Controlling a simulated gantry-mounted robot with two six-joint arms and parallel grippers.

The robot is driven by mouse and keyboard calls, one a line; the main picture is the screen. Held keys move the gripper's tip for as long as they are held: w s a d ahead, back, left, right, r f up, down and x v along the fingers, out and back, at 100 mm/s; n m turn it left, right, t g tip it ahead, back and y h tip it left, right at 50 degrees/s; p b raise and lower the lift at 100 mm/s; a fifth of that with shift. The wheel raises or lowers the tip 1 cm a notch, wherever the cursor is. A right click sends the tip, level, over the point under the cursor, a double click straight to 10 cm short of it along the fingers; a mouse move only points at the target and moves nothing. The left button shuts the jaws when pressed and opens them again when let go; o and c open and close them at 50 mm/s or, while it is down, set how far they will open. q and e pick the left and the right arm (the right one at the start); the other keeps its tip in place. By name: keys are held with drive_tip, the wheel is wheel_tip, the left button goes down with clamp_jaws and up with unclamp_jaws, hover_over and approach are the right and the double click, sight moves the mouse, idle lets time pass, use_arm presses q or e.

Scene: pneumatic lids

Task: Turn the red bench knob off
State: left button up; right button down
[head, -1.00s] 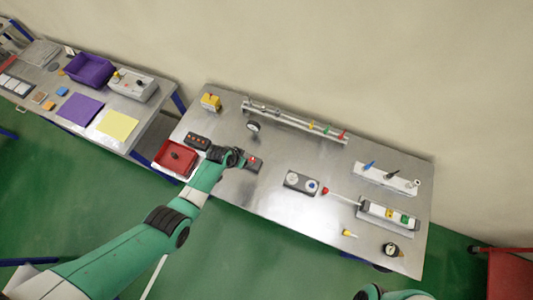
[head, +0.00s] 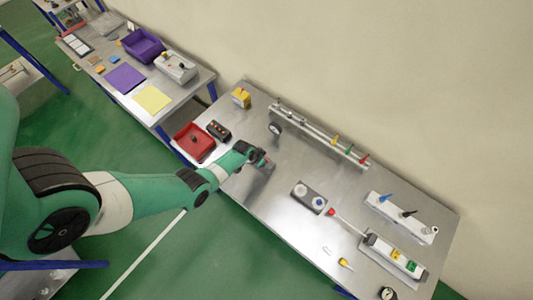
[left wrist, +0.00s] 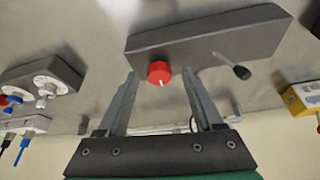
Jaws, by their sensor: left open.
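The red bench knob (left wrist: 159,73) sits on the front edge of a dark grey box (left wrist: 210,40) in the left wrist view, with a small white mark on its face. A black lever (left wrist: 235,68) sticks out of the same box to its right. My left gripper (left wrist: 160,70) is open, with one finger on each side of the knob and no clear contact. In the head view my left gripper (head: 261,158) is over the metal bench and largely hides the box. My right gripper is not in view.
A grey box with two round knobs (head: 310,198) stands to the right on the bench. A red tray (head: 194,142) and a dark button box (head: 218,131) lie to the left. A rail with coloured valves (head: 315,133) runs along the back.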

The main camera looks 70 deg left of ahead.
use_arm(q)
clamp_jaws()
idle(0.5)
drive_tip(key=shift+a+m+h+b, duration=0.15)
drive_tip(key=shift+m+h+b, duration=0.35)
drive_tip(key=shift+m, duration=0.5)
drive_tip(key=shift+m+b, duration=0.35)
drive_tip(key=shift+m, duration=0.45)
drive_tip(key=m, duration=0.1)
drive_tip(key=m+h, duration=0.1)
drive_tip(key=m, duration=0.1)
drive_tip(key=m+h, duration=0.1)
drive_tip(key=m, duration=0.1)
drive_tip(key=shift+a, duration=0.25)
